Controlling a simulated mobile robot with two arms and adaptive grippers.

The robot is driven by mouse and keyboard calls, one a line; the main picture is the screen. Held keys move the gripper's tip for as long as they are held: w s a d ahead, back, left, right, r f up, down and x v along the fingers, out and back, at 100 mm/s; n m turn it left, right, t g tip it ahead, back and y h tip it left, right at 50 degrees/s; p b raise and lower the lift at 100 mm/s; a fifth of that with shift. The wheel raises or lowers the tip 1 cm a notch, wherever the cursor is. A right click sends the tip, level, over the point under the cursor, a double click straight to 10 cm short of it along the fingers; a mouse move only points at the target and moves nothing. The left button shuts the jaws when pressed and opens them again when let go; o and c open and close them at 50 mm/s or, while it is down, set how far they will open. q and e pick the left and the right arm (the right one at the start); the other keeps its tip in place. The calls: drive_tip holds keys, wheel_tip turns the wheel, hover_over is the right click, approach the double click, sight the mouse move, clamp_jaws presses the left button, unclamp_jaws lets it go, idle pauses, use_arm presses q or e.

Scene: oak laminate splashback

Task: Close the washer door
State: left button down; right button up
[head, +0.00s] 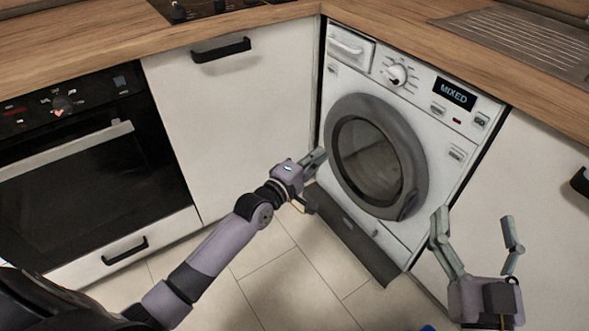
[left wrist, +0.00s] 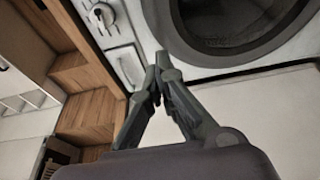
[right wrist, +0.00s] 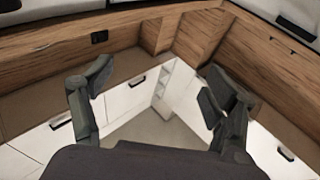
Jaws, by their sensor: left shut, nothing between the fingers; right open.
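The white washer (head: 437,130) stands under the worktop in the corner. Its round door (head: 418,165) has a thick grey ring and dark glass, and lies against or very near the front panel; I cannot tell if it is latched. The door ring also shows in the left wrist view (left wrist: 172,40). My left gripper (head: 320,156) is shut and empty, just left of the door ring; contact is unclear. Its closed fingertips show in the left wrist view (left wrist: 158,66).
A black oven (head: 80,185) and a white cabinet (head: 235,125) stand to the left. A wooden worktop (head: 270,30) runs above. Another white cabinet (head: 540,190) is right of the washer. The tiled floor (head: 275,285) in front is mostly free.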

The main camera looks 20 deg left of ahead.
use_arm(q)
drive_tip(key=p+v, duration=0.1)
drive_tip(key=v, duration=0.7)
drive_tip(key=shift+s+a, duration=0.2)
drive_tip(key=shift+a, duration=0.15)
use_arm(e)
drive_tip(key=shift+a+r, duration=0.1)
drive_tip(key=shift+r, duration=0.7)
